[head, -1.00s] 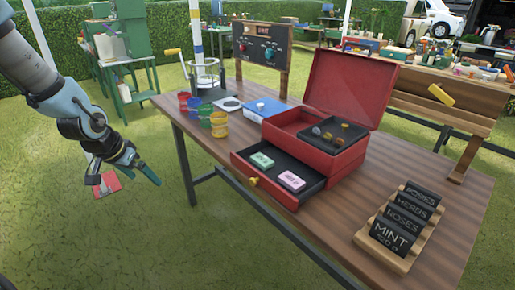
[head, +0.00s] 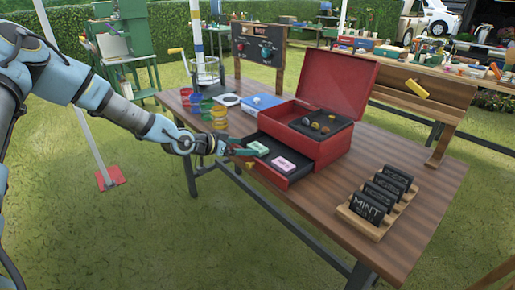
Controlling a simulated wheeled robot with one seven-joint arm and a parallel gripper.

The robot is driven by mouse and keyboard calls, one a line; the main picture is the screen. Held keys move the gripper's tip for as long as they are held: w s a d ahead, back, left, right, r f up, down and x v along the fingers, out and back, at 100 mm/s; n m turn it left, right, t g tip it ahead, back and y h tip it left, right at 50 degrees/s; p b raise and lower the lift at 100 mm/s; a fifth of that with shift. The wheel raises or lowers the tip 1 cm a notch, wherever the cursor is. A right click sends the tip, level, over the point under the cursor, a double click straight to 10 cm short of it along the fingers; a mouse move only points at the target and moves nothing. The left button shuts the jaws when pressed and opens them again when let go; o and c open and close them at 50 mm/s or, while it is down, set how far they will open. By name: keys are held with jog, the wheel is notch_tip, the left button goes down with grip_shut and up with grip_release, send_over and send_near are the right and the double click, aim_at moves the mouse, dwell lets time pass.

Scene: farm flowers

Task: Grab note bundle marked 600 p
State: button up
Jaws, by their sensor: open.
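The red cash box (head: 301,152) stands on the wooden table with its lid up and its drawer (head: 280,181) pulled out. A green note bundle (head: 258,148) and a pink note bundle (head: 284,165) lie in the drawer, the pink one farther right. Their printed marks are too small to read. My gripper (head: 244,147) is open at the left edge of the drawer, beside the green bundle. It looks very close to that bundle; I cannot tell whether they touch. Part of the drawer's left side is hidden behind my gripper.
The box's upper tray (head: 322,125) holds coins. A rack of black signs (head: 377,195) stands at the right. The front of the tabletop is clear.

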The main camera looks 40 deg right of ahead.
aim_at(258, 146)
jog(key=p+x, duration=0.2)
jog(key=x, duration=0.2)
jog(key=shift+s+d+r, duration=0.15)
jog(key=shift+d, duration=0.05)
jog(key=shift+d+f, duration=0.35)
jog(key=shift+d, duration=0.1)
jog(key=c, duration=1.1)
